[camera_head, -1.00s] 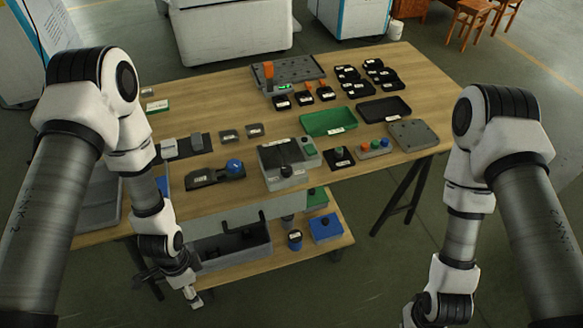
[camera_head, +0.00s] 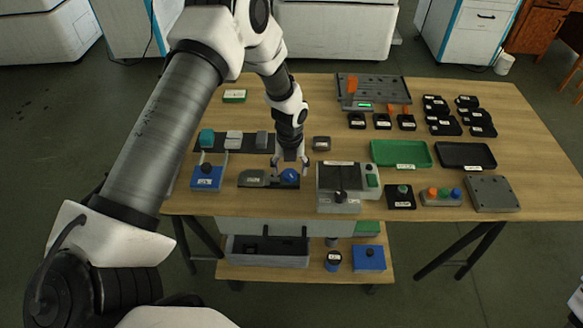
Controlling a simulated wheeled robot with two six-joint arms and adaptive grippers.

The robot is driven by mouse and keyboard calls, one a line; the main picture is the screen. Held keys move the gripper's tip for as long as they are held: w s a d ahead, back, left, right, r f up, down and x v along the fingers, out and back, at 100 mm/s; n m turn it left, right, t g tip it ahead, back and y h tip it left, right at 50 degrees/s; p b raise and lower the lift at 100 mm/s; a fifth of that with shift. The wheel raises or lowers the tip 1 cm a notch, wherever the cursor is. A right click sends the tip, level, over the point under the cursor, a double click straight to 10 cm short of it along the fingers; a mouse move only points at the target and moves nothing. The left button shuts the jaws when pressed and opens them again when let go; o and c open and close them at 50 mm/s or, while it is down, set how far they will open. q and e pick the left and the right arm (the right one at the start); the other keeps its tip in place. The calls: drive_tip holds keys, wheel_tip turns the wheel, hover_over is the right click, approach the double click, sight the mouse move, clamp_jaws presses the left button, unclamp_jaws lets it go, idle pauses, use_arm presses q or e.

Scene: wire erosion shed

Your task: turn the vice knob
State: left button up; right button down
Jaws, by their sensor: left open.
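The vice (camera_head: 254,179) is a low dark grey block near the front edge of the table, left of centre. One finger shows on the left of the knob and one on the right. I cannot tell whether they touch it. My right gripper is out of view.
A grey box with a black knob (camera_head: 340,197) stands just right of the vice. A blue box with a handle (camera_head: 207,177) stands to its left. Grey blocks on a dark mat (camera_head: 221,143) lie behind. Green (camera_head: 401,164) and black trays are farther right.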

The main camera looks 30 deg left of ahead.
use_arm(q)
drive_tip(key=shift+f, duration=0.4)
drive_tip(key=shift+s+r, duration=0.1)
drive_tip(key=shift+s, duration=0.05)
drive_tip(key=shift+c, duration=0.9)
drive_tip(key=c, duration=1)
drive_tip(key=shift+o, duration=0.2)
